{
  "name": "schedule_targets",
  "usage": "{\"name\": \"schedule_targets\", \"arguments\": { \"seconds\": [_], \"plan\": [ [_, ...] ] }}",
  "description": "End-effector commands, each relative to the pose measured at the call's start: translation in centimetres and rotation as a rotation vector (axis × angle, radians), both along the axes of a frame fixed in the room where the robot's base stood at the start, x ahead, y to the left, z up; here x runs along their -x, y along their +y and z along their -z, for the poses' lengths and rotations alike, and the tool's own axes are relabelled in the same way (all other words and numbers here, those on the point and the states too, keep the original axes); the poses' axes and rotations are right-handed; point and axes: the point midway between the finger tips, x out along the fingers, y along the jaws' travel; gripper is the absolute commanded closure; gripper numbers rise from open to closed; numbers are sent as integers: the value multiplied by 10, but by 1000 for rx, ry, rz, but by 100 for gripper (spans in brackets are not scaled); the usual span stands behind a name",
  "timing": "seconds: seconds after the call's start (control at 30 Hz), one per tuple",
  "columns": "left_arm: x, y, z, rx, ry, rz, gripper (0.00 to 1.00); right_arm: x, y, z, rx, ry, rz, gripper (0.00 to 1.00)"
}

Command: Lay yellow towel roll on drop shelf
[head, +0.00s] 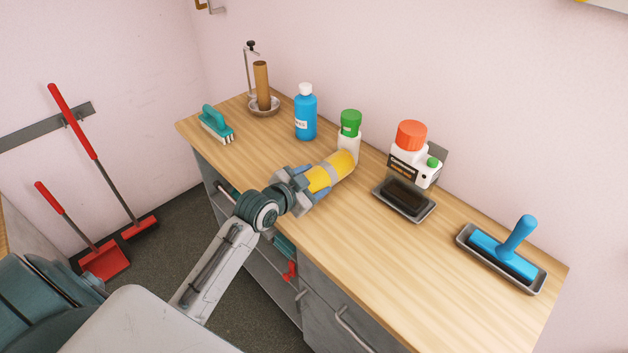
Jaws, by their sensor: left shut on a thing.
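The yellow towel roll (328,174) has a pale grey band and lies sideways over the wooden counter. My left gripper (309,184) is shut on its near left end, and its far right end points toward the green-capped bottle. I cannot tell whether the roll touches the counter or hangs just above it. No shelf is clearly marked as the drop shelf; open shelves (268,275) show in the cabinet under the counter, partly hidden by my left arm. My right gripper is not in view.
On the counter (440,270) stand a teal brush (216,124), a holder with a brown tube (262,85), a blue bottle (305,115), a green-capped bottle (350,125), a red-capped container (411,150), a dark tray (404,199) and a blue-handled tool (512,245). The front middle is clear.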

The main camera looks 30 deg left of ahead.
Motion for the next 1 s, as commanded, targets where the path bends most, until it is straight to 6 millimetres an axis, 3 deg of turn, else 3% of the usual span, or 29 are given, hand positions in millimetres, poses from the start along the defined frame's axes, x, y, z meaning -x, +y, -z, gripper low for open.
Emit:
{"name": "schedule_targets", "arguments": {
  "seconds": [0.1,0.47,0.5,0.57,0.9,1.0],
  "plan": [
    [-3,-1,6,1,0,-1,69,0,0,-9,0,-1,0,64],
    [-4,-1,12,-1,-3,-1,69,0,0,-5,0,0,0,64],
    [-3,-1,11,-1,-2,0,34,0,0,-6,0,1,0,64],
    [-3,-1,11,-1,-2,0,22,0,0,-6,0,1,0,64],
    [-3,-1,8,-1,-2,0,20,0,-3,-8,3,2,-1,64],
    [5,1,8,-4,1,-1,20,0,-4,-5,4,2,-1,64]
  ]
}}
